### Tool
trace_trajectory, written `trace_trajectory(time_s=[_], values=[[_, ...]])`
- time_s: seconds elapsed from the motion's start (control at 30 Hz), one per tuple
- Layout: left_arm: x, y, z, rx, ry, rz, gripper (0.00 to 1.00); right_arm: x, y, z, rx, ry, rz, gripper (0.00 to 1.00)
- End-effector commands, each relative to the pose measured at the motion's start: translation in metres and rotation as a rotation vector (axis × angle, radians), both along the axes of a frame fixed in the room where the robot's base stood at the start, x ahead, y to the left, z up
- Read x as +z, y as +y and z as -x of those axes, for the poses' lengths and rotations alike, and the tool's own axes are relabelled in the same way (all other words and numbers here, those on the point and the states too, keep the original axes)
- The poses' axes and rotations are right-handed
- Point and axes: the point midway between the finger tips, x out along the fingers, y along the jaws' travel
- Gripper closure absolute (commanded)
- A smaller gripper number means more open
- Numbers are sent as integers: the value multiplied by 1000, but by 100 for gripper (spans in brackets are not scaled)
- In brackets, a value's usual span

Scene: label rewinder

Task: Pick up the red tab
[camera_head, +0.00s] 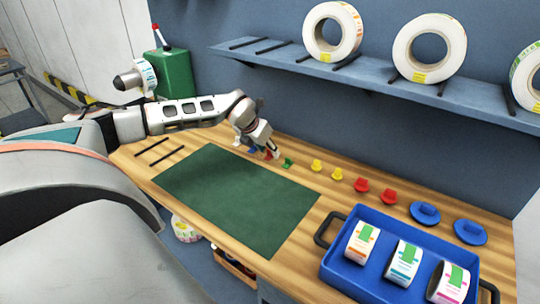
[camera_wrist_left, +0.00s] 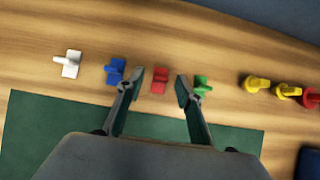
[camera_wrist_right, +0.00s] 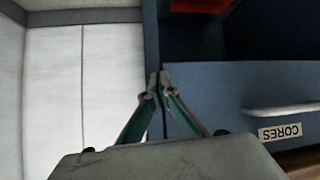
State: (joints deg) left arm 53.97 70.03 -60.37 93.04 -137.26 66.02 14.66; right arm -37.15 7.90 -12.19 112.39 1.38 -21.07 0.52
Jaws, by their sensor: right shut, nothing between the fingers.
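The red tab (camera_wrist_left: 159,80) lies on the wooden bench just beyond the edge of the green mat. In the left wrist view it sits between the spread fingertips of my left gripper (camera_wrist_left: 158,82), which is open and empty. In the head view the left gripper (camera_head: 268,150) is over the row of tabs, and the red tab (camera_head: 269,154) is partly hidden by it. A blue tab (camera_wrist_left: 115,71) is just left of the left finger, and a green tab (camera_wrist_left: 202,85) is just right of the other. My right gripper (camera_wrist_right: 158,92) is shut and empty, away from the bench top.
A white tab (camera_wrist_left: 68,63) lies left of the blue one. Yellow and red knobbed pieces (camera_head: 361,185) continue the row to the right. The green mat (camera_head: 230,195) is bare. A blue tray (camera_head: 345,275) with label rolls stands at right. A drawer marked CORES (camera_wrist_right: 240,95) faces my right gripper.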

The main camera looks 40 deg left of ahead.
Motion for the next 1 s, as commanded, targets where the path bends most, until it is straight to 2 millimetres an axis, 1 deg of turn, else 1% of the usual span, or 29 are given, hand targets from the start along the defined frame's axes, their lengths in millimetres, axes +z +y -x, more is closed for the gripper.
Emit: trace_trajectory(time_s=[0.1, 0.3, 0.33, 0.4, 0.47, 0.83, 1.0], values=[[-7, 0, -4, -1, 0, 1, 64, 0, 0, 0, 0, -1, 0, 100], [-7, 0, -5, -1, 0, 0, 64, 0, 0, 0, 0, -1, 0, 100], [-7, 0, -5, -1, 0, -1, 66, 0, 0, 0, 0, -1, 0, 100], [-7, 0, -4, -1, 0, -1, 80, 0, 0, 0, 0, -1, 0, 100], [-7, 0, -4, -1, 0, -1, 91, 0, 0, 0, 0, -1, 0, 100], [-6, 0, -4, -1, 0, -1, 91, 0, 0, 0, 0, -1, 0, 100], [1, 0, -1, -2, -2, 0, 91, -2, 0, 0, 0, 1, 0, 100]])
